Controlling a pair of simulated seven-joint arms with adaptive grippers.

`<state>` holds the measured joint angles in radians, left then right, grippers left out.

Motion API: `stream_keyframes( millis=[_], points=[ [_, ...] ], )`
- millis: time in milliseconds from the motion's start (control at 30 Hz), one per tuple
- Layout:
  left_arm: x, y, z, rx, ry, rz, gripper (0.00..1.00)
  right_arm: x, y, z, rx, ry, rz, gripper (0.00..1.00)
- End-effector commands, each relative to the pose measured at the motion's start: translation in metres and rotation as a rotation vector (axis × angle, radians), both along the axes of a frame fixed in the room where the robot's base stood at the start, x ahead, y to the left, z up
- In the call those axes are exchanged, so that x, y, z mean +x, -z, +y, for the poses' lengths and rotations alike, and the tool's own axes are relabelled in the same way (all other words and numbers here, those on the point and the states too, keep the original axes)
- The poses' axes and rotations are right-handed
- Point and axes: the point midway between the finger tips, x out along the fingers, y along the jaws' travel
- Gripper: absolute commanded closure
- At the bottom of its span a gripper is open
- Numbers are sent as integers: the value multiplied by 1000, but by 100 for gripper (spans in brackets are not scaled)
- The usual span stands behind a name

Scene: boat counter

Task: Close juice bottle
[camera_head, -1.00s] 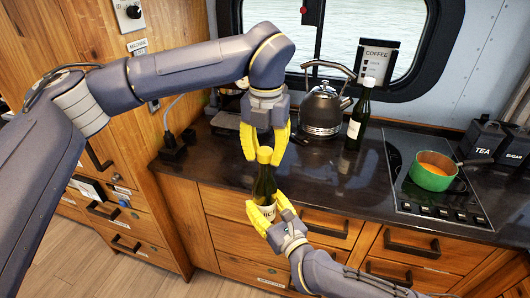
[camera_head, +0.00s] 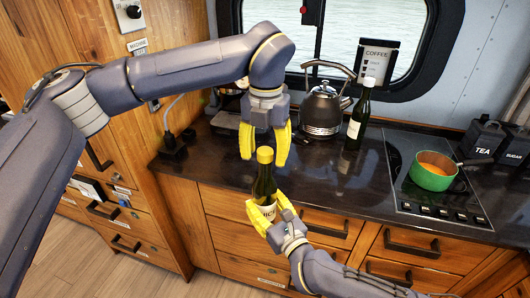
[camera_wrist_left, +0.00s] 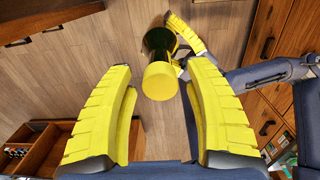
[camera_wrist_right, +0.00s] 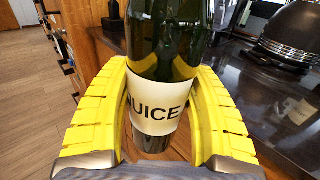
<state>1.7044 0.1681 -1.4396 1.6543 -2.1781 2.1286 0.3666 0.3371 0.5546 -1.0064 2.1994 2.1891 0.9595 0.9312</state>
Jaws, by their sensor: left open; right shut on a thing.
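The juice bottle (camera_head: 264,188) is dark green glass with a cream label and a yellow cap (camera_head: 265,155) on its neck. My right gripper (camera_head: 264,208) is shut on the bottle at the label and holds it upright in front of the counter edge. The right wrist view shows the label reading JUICE (camera_wrist_right: 160,108) between the yellow fingers. My left gripper (camera_head: 264,147) is open above the bottle, fingers pointing down on both sides of the cap. In the left wrist view, the cap (camera_wrist_left: 160,81) lies beyond the fingers, with a gap on each side. How tightly the cap sits cannot be told.
A second dark bottle with a white cap (camera_head: 359,118) stands on the counter beside a kettle (camera_head: 322,108). A green pot (camera_head: 432,172) sits on the cooktop at the right. Tea and sugar canisters (camera_head: 490,142) stand behind it. The dark counter (camera_head: 320,172) between is clear.

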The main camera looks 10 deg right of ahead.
Motion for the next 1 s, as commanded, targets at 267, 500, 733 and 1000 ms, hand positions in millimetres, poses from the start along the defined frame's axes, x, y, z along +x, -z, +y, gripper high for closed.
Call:
stream_keyframes(
  millis=[267,500,733,1000],
  points=[
    [1,-19,0,0,-2,-3,47,0,-1,0,0,0,-2,100],
    [-1,-61,0,0,-2,-3,47,0,-1,0,0,0,-2,100],
    [-1,-96,-1,0,-1,-2,47,0,-1,0,0,0,-2,100],
    [-2,-117,-1,1,-1,0,47,0,-1,0,1,0,-2,100]
  ],
)
